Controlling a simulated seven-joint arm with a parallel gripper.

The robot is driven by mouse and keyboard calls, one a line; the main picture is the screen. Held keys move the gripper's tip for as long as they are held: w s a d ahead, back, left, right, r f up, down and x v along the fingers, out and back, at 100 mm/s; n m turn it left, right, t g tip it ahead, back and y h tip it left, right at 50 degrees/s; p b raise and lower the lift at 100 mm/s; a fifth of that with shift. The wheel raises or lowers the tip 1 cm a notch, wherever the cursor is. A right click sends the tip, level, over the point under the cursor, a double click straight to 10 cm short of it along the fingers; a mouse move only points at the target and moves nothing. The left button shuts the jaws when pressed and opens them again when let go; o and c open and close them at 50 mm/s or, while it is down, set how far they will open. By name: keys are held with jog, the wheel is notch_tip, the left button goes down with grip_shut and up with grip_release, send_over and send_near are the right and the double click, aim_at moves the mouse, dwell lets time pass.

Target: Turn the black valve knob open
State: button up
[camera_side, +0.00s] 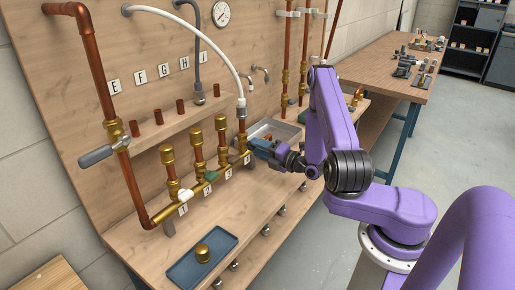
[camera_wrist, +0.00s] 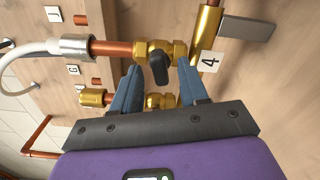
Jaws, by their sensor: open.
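The black valve knob (camera_wrist: 159,68) shows in the wrist view as a small dark lever on a brass valve body (camera_wrist: 172,48), close to the label 4 (camera_wrist: 210,61). My gripper (camera_wrist: 159,64) is open, with one blue finger on each side of the knob. The knob appears between the fingertips, with a visible gap on both sides; I cannot tell how deep it sits between them. In the side view my gripper (camera_side: 254,146) is at the far end of the brass manifold and hides the knob.
Other valves stand along the manifold, with a white knob (camera_side: 186,196) and a green knob (camera_side: 210,176). A white hose (camera_side: 205,42) arches down to the fourth valve. A metal tray (camera_side: 280,128) lies behind my gripper. A blue tray (camera_side: 184,274) holds a brass fitting (camera_side: 202,252) in front.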

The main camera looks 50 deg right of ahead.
jog(key=shift+w, duration=0.6)
grip_shut()
jog(key=shift+n, duration=0.4)
jog(key=n, duration=1.2)
jog(key=shift+n, duration=0.3)
